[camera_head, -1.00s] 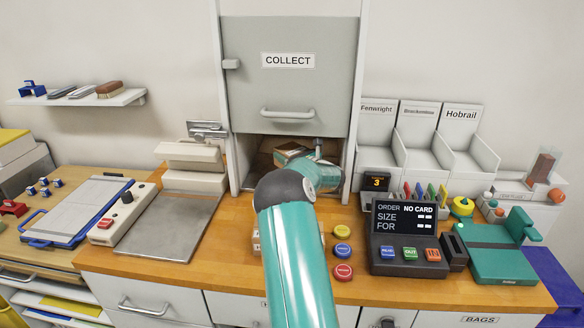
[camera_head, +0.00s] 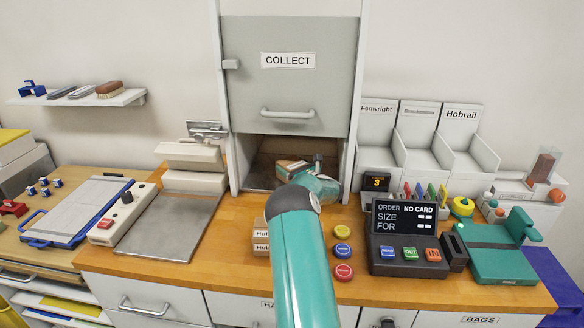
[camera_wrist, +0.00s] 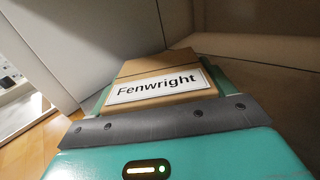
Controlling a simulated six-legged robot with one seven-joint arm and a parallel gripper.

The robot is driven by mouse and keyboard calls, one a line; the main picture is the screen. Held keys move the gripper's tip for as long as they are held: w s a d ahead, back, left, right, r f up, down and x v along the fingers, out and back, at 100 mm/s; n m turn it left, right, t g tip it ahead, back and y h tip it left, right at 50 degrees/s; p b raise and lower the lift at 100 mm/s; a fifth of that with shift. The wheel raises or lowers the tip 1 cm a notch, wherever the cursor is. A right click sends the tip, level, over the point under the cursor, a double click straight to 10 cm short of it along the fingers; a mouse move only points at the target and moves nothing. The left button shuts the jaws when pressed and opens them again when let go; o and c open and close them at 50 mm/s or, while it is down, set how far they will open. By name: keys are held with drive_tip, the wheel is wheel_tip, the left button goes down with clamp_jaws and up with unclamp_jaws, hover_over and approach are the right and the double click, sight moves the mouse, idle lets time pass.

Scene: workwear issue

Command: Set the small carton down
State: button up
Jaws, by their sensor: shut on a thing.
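The small carton (camera_wrist: 165,82) is brown cardboard with a white label reading "Fenwright" in the wrist view. My gripper (camera_wrist: 160,100) is shut on it, with its teal fingers along the carton's two sides. In the head view the carton (camera_head: 290,167) shows in the opening under the raised COLLECT door (camera_head: 290,85). My arm hides part of it there. My gripper (camera_head: 306,172) is mostly hidden behind my own wrist in that view. I cannot tell whether the carton touches the hatch floor (camera_head: 262,180).
The hatch side walls stand close on both sides. Coloured round buttons (camera_head: 343,251) and an order terminal (camera_head: 405,240) are on the right. A grey metal plate (camera_head: 165,235) lies on the left.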

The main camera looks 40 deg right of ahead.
drive_tip(key=shift+f, duration=0.15)
drive_tip(key=o, duration=1)
drive_tip(key=shift+o, duration=0.2)
drive_tip(key=shift+r, duration=0.2)
drive_tip(key=s, duration=0.5)
drive_tip(key=s+a, duration=0.1)
drive_tip(key=s, duration=0.1)
drive_tip(key=shift+s, duration=0.25)
